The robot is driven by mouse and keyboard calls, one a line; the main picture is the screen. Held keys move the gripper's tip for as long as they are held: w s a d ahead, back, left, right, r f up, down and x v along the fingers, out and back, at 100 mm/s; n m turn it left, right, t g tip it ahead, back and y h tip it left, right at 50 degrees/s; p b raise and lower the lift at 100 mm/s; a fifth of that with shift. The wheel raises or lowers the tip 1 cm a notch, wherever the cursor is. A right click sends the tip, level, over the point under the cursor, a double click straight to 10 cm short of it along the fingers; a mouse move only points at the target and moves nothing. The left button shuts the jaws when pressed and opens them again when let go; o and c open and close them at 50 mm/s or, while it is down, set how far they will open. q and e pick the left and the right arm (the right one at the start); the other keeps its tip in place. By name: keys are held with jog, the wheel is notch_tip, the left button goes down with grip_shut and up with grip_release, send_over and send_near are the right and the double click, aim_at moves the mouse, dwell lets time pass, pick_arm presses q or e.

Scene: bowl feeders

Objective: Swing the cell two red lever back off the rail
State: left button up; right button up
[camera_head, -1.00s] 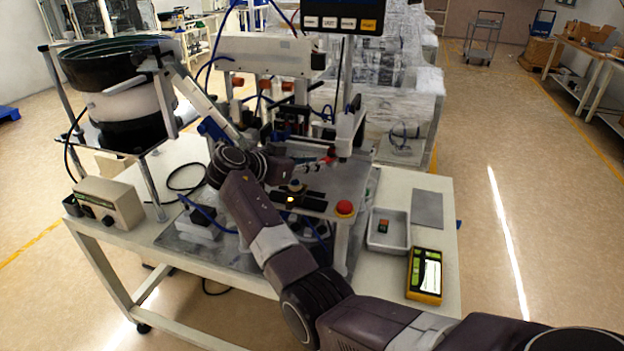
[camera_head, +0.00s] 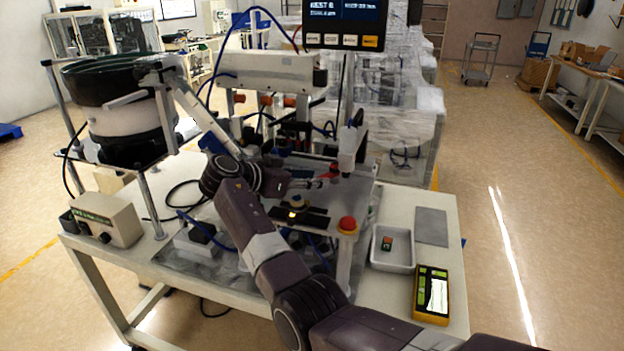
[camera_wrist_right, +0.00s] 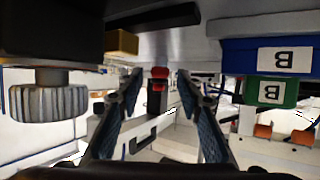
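A small red piece (camera_head: 331,169), likely the cell two lever, shows over the machine's plate in the head view. In the right wrist view the red piece (camera_wrist_right: 159,72) sits on top of a dark upright block, between and beyond my fingertips. My right gripper (camera_head: 319,184) reaches in from the left side of the plate, close to the red piece. Its two fingers (camera_wrist_right: 159,80) are apart with no object clearly held. Whether a finger touches the red piece cannot be told. The rail cannot be made out clearly. My left gripper is not in view.
A red push button (camera_head: 347,224) stands at the plate's front right corner. A grey tray (camera_head: 377,261) and a yellow meter (camera_head: 431,293) lie on the table to the right. A bowl feeder (camera_head: 112,84) stands at the left. In the wrist view, a knurled knob (camera_wrist_right: 48,103) is close at left.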

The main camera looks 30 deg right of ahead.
jog(key=shift+a, duration=0.1)
jog(key=v, duration=1.2)
jog(key=shift+c, duration=0.5)
